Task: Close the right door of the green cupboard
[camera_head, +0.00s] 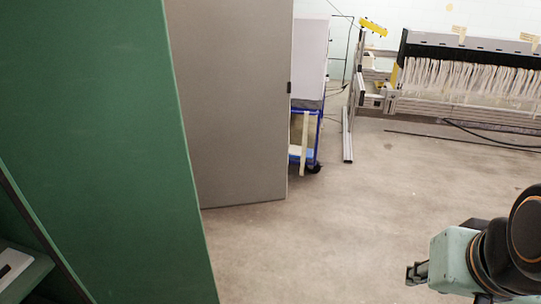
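A tall green panel (95,130) of the cupboard fills the left side of the head view. Below its lower left edge I see a shelf-like green part (25,275) with a white label. A tall grey panel (240,110) stands upright just right of the green one, angled out over the floor. It has a small black fitting on its right edge and looks like an open cupboard door, though its hinge is hidden. My gripper (413,273) is at the lower right, well apart from both panels. It is seen from the side, small and dark, touching nothing visible.
A blue-framed trolley (306,140) stands behind the grey panel's right edge. A metal loom frame (465,75) with hanging white threads stands at the back right, with dark cables on the floor. The concrete floor (330,235) between my gripper and the panels is clear.

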